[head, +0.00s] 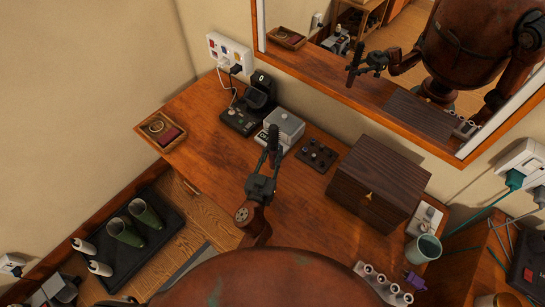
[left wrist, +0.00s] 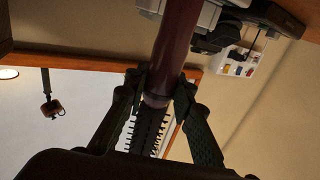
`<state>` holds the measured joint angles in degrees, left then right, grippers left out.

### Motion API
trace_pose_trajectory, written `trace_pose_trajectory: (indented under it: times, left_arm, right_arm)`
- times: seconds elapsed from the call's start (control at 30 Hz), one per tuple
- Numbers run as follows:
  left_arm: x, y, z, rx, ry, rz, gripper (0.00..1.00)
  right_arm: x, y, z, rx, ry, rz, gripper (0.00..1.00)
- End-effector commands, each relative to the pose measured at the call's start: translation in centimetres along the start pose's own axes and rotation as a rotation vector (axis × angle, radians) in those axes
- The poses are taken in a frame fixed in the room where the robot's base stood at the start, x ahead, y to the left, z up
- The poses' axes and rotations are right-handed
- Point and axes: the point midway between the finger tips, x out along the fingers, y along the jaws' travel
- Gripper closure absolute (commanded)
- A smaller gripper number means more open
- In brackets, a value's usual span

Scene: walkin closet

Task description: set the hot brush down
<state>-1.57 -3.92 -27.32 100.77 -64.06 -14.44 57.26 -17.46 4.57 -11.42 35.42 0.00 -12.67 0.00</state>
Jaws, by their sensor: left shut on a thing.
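My left gripper (head: 262,182) is above the wooden desk, shut on the hot brush (head: 273,142). In the left wrist view, the fingers (left wrist: 160,88) close around the brush near where its dark reddish handle (left wrist: 178,35) meets the black bristled part (left wrist: 148,130). In the head view the brush points up the picture, toward the mirror side, and overlaps the grey-and-white device behind it. How far the brush is above the desk is hard to tell. My right gripper is not in view.
The desk (head: 213,150) holds a black stand (head: 240,121), a grey-white device (head: 285,125), a dark tray of small items (head: 317,155), a brown wooden box (head: 378,180) and a small tray (head: 160,130). A mirror (head: 390,75) stands behind. Desk surface left of the gripper is clear.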

Motion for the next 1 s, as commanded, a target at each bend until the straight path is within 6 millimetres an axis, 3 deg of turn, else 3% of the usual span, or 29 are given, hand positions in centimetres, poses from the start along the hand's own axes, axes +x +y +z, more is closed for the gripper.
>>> trace_pose_trajectory:
  times: [0.23,0.73,0.77,1.0]
  left_arm:
    - [0.6,-0.2,3.6,0.0,-0.001,0.0,1.0]
    - [0.6,-0.1,4.1,-0.002,0.001,0.001,1.0]
    - [0.6,-0.2,4.1,-0.001,0.0,0.0,0.75]
    - [0.6,-0.2,4.0,0.0,0.0,0.0,0.59]
  right_arm:
    - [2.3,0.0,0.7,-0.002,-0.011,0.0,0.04]
    - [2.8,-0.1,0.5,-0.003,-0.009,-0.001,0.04]
    - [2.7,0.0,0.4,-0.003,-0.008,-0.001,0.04]
    - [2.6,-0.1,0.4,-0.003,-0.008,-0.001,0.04]
